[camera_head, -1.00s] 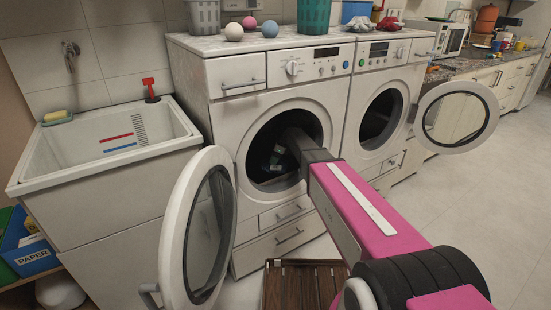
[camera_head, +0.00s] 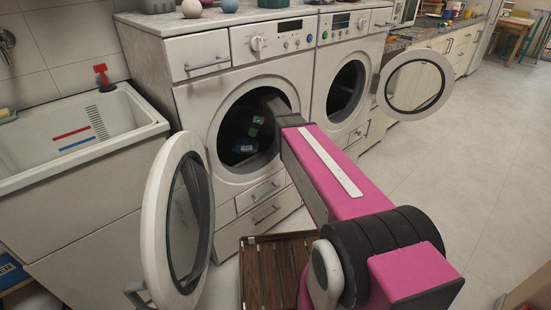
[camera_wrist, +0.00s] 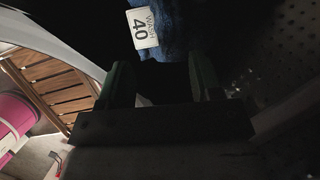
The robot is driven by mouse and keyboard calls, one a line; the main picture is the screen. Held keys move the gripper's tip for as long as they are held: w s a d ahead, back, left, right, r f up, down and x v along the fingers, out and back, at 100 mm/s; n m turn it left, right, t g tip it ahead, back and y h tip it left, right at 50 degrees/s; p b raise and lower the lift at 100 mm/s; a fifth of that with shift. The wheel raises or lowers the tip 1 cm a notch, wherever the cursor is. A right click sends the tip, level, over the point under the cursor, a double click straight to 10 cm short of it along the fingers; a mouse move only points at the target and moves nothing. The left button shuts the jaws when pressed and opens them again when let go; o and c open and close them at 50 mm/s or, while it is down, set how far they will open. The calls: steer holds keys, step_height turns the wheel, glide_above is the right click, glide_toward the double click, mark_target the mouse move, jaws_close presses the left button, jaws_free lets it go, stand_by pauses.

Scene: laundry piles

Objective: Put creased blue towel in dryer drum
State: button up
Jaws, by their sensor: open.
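A dark blue cloth with a white "WASH 40" label (camera_wrist: 143,29) shows at the top of the wrist view; its blue fabric (camera_wrist: 178,32) lies just beyond the fingertips. My gripper (camera_wrist: 161,72) is open, with two dark fingers apart and the cloth ahead of the gap. Whether it touches the cloth I cannot tell. In the head view my arm reaches into the open drum of the left machine (camera_head: 228,150), where dim dark shapes with small bright patches show. My gripper is hard to make out there.
The left machine's round door (camera_head: 155,215) stands open at left. The right machine (camera_head: 325,100) also has its door (camera_head: 415,82) open. A sink (camera_head: 75,125) is at left; the floor at right is clear.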

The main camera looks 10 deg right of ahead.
steer(key=s+d+f+n+h, duration=0.1)
steer(key=s+d+n, duration=0.4)
steer(key=s, duration=0.5)
steer(key=s+d+f+n+h, duration=0.1)
steer(key=s+d+f+n, duration=0.2)
steer(key=s, duration=0.7)
steer(key=s+d+f+n+h, duration=0.2)
steer(key=s+d+f+n, duration=0.1)
steer(key=s+d+n, duration=0.5)
steer(key=s+n, duration=0.2)
steer(key=n, duration=0.1)
steer(key=shift+s+g, duration=0.3)
steer(key=shift+g, duration=0.1)
